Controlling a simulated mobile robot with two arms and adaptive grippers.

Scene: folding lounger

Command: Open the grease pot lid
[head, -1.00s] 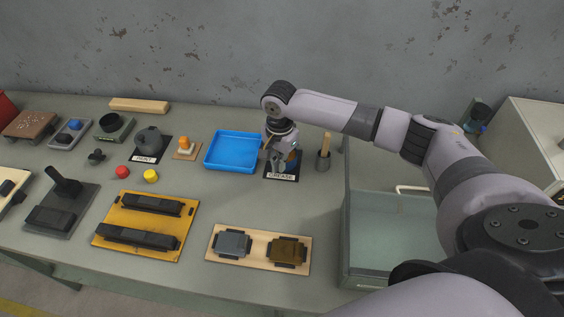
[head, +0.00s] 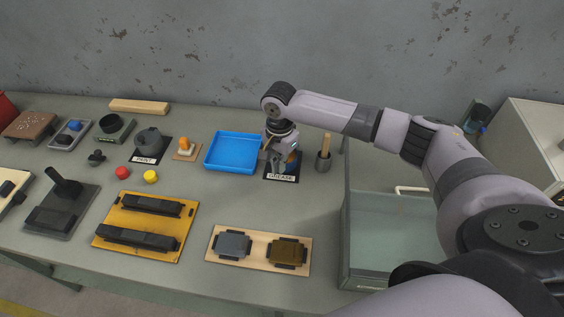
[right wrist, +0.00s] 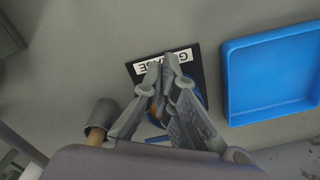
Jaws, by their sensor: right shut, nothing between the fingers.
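The grease pot stands on a black mat (head: 293,179) with a white GREASE label, right of the blue tray. My right gripper (head: 280,174) is over this mat and hides most of the pot in the head view. In the right wrist view my right gripper (right wrist: 168,63) is shut with its fingertips together, over the label edge of the mat (right wrist: 196,58). Behind its fingers only bits of blue and orange show, so I cannot tell the state of the lid or whether the fingers touch the pot. My left gripper is out of view.
The blue tray (head: 233,168) lies close on the left. A grey cup with a wooden handle (head: 326,143) stands close on the right. A glass-topped case (head: 392,235) is at the front right.

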